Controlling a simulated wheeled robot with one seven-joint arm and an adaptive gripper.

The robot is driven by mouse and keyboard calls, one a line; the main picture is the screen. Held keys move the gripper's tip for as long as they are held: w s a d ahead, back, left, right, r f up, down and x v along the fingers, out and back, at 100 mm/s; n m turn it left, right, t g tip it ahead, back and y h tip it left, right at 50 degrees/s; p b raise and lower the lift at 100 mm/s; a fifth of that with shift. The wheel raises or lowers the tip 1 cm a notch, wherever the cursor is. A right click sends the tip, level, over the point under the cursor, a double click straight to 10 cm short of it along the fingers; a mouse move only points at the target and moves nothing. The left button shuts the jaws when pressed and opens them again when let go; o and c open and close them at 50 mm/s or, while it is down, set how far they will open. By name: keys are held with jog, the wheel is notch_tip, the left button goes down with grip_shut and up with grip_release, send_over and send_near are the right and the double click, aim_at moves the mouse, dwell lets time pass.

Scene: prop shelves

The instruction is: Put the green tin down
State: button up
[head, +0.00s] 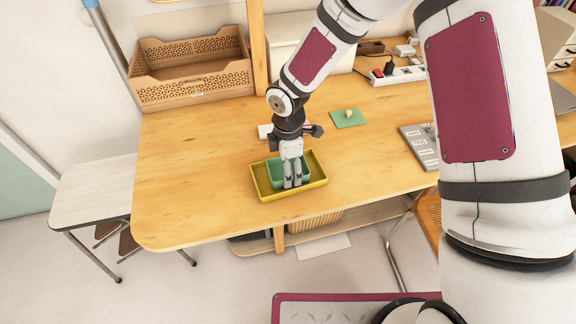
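The green tin (273,173) is a small open rectangular container. It shows inside a larger yellow tray (263,191) on the wooden table; I cannot tell whether it rests on the tray's floor. My gripper (293,184) points down over the tin, and its two fingers hide part of the tin's middle and front side. The fingertips are close together. The view is too small to tell whether they grip the tin's wall or only stand in front of it.
The wooden table (200,190) has free room left of the tray. A green mat with a small pale object (348,114) lies behind to the right. A wooden crate (190,80) stands at the back left. A power strip (398,76) and a grey keypad-like panel (420,148) lie to the right.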

jog(key=shift+f, duration=0.1)
jog(key=o, duration=1.2)
jog(key=shift+o, duration=0.2)
notch_tip(320, 180, up, 12)
